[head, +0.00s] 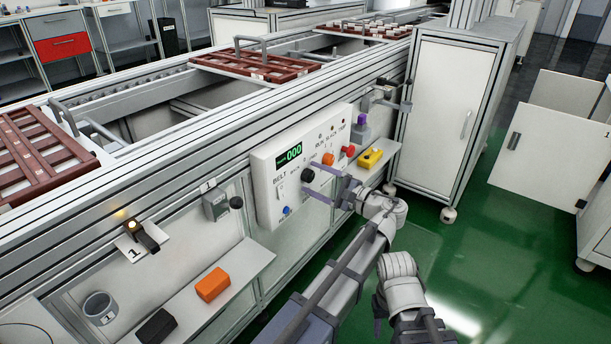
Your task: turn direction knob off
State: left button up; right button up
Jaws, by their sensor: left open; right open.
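The white control panel (268,185) on the conveyor side carries a green display (289,155) reading 000. A black knob (308,175) sits below the display, and an orange knob (328,159) is to its right. The labels are too small for me to tell which is the direction knob or how it is turned. My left gripper (313,179) is open in front of the panel, its fingertips close to the black knob; I cannot tell whether they touch it. My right gripper (378,313) is open and empty, low over the green floor, away from the panel.
A red button (348,151) and a blue button (287,211) are on the panel. A yellow box (370,158) sits on the shelf at right. An orange block (213,285) and a black block (157,326) lie on the lower shelf. A white cabinet (451,115) stands behind.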

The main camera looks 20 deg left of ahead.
pick_arm(q)
jog(key=shift+c, duration=0.3)
grip_shut()
dwell(0.4)
